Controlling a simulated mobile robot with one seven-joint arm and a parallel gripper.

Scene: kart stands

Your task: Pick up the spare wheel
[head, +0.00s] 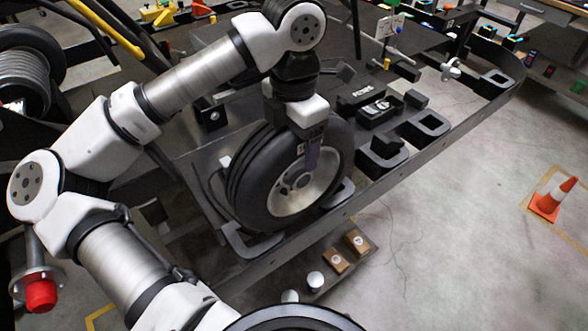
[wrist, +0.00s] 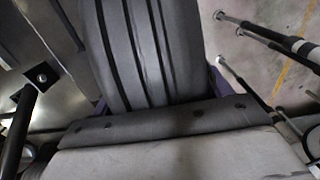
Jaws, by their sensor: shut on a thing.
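The spare wheel (head: 258,178), a black grooved tyre on a pale metal rim, stands upright at the front edge of the dark bench in the head view. My gripper (head: 312,145) comes down on it from above, with one purple finger visible across the near face. The other finger is hidden behind the tyre in that view. In the wrist view the tyre tread (wrist: 140,50) runs up between the purple fingers, close against the gripper's palm. My gripper is shut on the wheel. I cannot tell whether the wheel's bottom touches its support.
Black trays and blocks (head: 384,152) sit on the bench to the right of the wheel. Small brown blocks (head: 335,260) lie on a low ledge below the bench. The floor (head: 440,215) between is clear.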

